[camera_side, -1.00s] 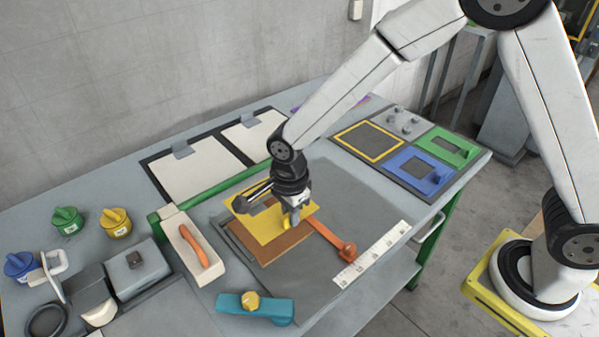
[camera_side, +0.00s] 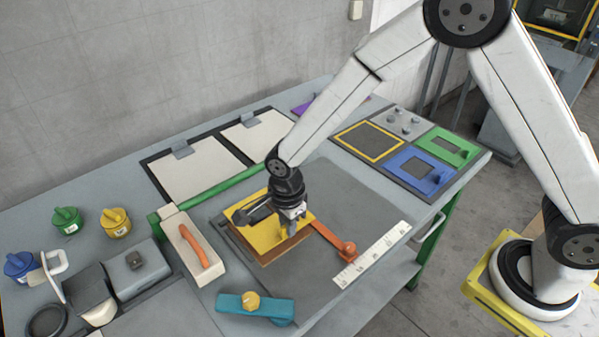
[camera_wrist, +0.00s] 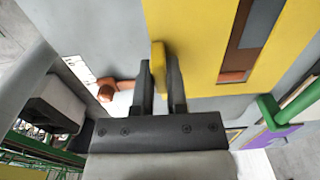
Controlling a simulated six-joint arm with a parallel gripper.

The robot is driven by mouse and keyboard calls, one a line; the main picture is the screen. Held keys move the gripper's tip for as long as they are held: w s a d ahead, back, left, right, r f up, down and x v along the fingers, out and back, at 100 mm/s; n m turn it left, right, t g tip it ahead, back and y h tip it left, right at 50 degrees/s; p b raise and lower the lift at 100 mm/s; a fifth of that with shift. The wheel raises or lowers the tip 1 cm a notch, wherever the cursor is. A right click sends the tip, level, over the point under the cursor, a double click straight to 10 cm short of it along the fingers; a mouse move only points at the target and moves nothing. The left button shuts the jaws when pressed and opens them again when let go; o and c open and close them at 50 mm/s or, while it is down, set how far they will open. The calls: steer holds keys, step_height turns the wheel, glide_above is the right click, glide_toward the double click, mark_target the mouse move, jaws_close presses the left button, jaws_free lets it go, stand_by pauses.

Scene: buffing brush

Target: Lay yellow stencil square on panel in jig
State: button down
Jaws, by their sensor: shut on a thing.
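The yellow stencil square (camera_side: 262,232) is flat over the brown panel (camera_side: 287,251) in the jig. A brown strip of the panel shows along the stencil's front edge. My gripper (camera_side: 290,226) is shut on the stencil's upright yellow tab, and the tab (camera_wrist: 158,68) shows between the fingers in the wrist view. There the stencil (camera_wrist: 195,40) fills the upper middle, and its window shows dark, grey and brown surfaces. Whether the stencil touches the panel cannot be told. My wrist hides part of it in the side view.
An orange clamp arm (camera_side: 328,236) with a knob lies right of the panel. A white ruler (camera_side: 372,255), a teal block (camera_side: 254,307) and a white tray with an orange tool (camera_side: 195,246) surround the work. Blue (camera_side: 418,170) and green (camera_side: 452,149) stencils lie at the back right.

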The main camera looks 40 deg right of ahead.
steer(key=shift+f, duration=0.55)
steer(key=c, duration=0.7)
jaws_free()
steer(key=shift+o, duration=0.2)
steer(key=shift+r, duration=0.15)
step_height(320, 180, up, 13)
stand_by(0.6)
